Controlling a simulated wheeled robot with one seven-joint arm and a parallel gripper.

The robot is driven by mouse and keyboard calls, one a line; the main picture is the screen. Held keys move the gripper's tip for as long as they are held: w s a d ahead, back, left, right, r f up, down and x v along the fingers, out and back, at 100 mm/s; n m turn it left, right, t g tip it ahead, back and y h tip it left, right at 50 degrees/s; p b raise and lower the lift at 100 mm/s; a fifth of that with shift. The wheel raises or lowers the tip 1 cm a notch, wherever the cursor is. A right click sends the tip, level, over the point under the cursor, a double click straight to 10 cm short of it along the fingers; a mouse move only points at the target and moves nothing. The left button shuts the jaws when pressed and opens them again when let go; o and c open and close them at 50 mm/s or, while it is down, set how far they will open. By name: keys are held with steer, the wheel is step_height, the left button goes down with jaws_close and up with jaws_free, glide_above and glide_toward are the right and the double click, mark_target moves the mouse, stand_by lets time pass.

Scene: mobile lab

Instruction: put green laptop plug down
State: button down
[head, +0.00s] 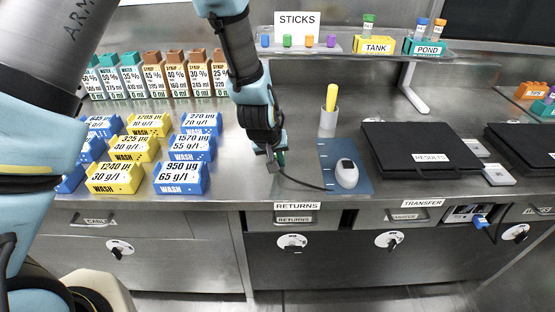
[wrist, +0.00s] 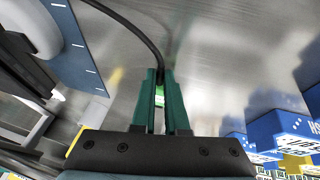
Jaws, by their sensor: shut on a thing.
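My gripper (head: 276,165) points down over the steel worktop, left of the blue mat. In the wrist view its two green fingers (wrist: 161,85) are closed around the green laptop plug (wrist: 160,97), which shows as a bright green piece between them. A black cable (wrist: 133,27) runs from the plug; in the head view it runs right to the blue mat. The plug is mostly hidden by the fingers. I cannot tell whether it touches the worktop (head: 235,185).
A white mouse (head: 346,173) lies on the blue mat (head: 362,186). A black laptop (head: 418,150) labelled RESULTS is further right. Blue and yellow WASH boxes (head: 180,178) stand to the left. A cup (head: 328,122) with a yellow item stands behind. Bare worktop surrounds my gripper.

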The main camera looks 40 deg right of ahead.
steer(key=shift+f, duration=0.25)
steer(key=shift+f+b, duration=0.5)
steer(key=shift+f, duration=0.1)
steer(key=c, duration=0.9)
jaws_free()
steer(key=shift+c, duration=0.2)
steer(key=shift+r+p, duration=0.6)
steer(key=shift+r, duration=0.15)
steer(key=b+v, duration=0.2)
steer(key=v, duration=1)
steer(key=shift+f, duration=0.1)
